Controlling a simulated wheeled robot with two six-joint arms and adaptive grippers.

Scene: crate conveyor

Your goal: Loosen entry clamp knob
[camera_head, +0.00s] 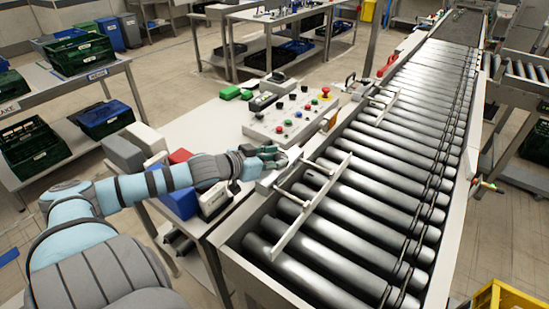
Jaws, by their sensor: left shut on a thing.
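My left gripper (275,156) reaches in from the left and is at the near left side of the roller conveyor (365,165). It is shut at the clamp end of the guide rail (312,207). The entry clamp knob is hidden between or behind the fingers, too small to make out. The pale guide rail lies slantwise over the near rollers, with rods running from it to the left side frame. My right gripper is not in view.
A control panel (292,117) with coloured buttons and a red emergency stop stands just beyond my left gripper. Boxes (180,200) sit below my left forearm. A shelf with dark green crates (78,53) stands at the left. The rollers are free of crates.

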